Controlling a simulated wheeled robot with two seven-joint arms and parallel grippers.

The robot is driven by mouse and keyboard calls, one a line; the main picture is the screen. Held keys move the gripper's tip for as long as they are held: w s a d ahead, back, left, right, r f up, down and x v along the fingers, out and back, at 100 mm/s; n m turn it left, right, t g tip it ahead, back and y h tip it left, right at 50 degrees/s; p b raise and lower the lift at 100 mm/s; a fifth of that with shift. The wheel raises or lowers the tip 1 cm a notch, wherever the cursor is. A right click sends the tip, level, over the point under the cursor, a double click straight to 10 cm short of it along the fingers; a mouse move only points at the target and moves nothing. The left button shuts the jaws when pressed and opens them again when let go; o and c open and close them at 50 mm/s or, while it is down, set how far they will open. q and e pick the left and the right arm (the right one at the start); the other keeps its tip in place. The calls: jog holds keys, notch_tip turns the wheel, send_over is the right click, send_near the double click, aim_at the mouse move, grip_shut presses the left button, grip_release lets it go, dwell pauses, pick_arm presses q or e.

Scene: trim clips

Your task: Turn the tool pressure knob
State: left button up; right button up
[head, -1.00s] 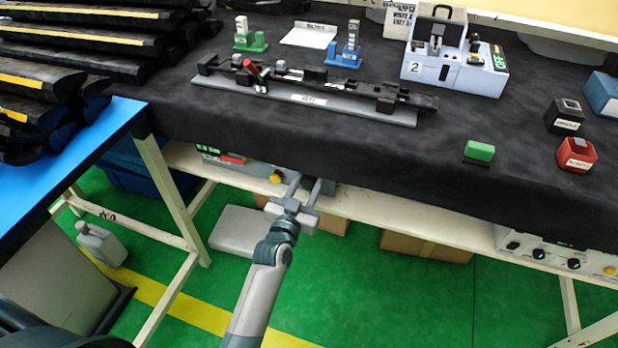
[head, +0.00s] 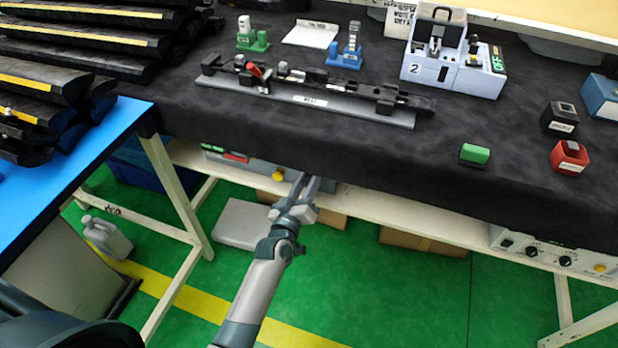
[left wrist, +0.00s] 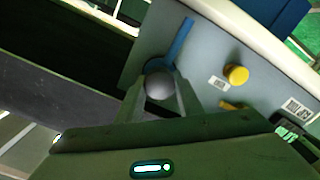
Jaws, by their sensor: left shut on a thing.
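In the left wrist view, a round grey knob (left wrist: 159,84) sits on a grey panel (left wrist: 205,50), with a blue bar (left wrist: 181,43) running up and right from it. My left gripper (left wrist: 160,92) is shut on this knob, one finger on each side. In the head view my left gripper (head: 307,183) reaches in front of the grey unit (head: 250,168) on the shelf under the table. The knob is hidden there. My right gripper is not in view.
A yellow knob (left wrist: 236,75) with a label beside it is on the same panel. The cloth-covered table edge (head: 400,175) overhangs the white shelf (head: 400,216). Another unit with several knobs (head: 555,253) is at the right. Green floor lies open in front.

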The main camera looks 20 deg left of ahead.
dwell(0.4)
pick_arm(q)
jog(key=o, duration=1.1)
jog(key=shift+c, duration=0.2)
jog(key=shift+s, duration=0.15)
jog(key=shift+s+f, duration=0.1)
jog(key=shift+s, duration=0.5)
jog(key=s+b, duration=0.1)
jog(key=s, duration=1.5)
jog(key=shift+a, duration=0.35)
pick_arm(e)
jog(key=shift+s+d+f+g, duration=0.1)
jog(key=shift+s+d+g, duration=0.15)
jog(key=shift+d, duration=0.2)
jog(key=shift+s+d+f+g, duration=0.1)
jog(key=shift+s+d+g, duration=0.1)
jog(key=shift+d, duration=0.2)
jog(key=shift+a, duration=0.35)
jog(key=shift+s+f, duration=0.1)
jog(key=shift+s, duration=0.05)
